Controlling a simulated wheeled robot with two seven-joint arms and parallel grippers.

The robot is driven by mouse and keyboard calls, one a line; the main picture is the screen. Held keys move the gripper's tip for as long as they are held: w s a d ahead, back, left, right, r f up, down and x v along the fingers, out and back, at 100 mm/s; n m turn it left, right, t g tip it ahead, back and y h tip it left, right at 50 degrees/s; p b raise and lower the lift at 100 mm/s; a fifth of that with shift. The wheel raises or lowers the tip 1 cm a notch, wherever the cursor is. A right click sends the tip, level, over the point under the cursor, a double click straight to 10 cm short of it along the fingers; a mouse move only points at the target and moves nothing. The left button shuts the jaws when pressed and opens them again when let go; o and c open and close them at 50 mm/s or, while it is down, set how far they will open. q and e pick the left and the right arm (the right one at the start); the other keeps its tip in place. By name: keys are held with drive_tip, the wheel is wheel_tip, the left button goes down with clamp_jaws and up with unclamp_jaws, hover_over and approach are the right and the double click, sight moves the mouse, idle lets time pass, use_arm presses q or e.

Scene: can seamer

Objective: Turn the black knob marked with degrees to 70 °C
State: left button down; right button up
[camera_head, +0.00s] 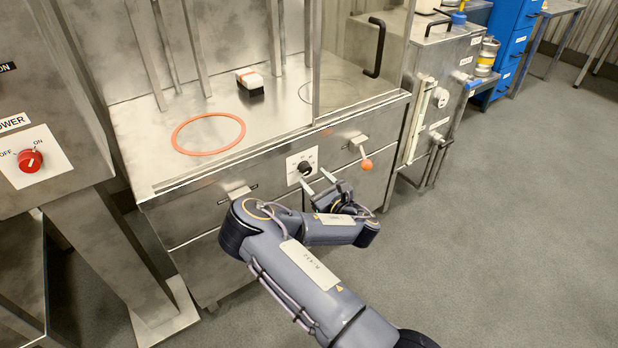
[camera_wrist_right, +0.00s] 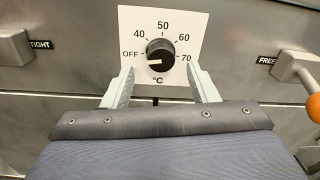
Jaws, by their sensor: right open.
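The black knob (camera_head: 304,168) sits on a white dial plate on the front of the steel machine. The plate (camera_wrist_right: 185,22) carries the marks OFF, 40, 50, 60, 70 and °C. My right gripper (camera_head: 324,182) is open in front of the knob. In the wrist view its two fingers (camera_wrist_right: 163,88) stand apart, left and right below the knob, with nothing between them. Contact with the knob does not show. My left gripper is not in view.
A lever with an orange ball (camera_head: 366,164) stands right of the dial, near a FREE label (camera_wrist_right: 268,61). A TIGHT label (camera_wrist_right: 41,44) is at the left. A red POWER knob (camera_head: 30,161) is on the left cabinet. Open floor (camera_head: 500,220) lies to the right.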

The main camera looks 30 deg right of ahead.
sight(308, 172)
drive_tip(key=shift+w, duration=1.75)
drive_tip(key=c, duration=1)
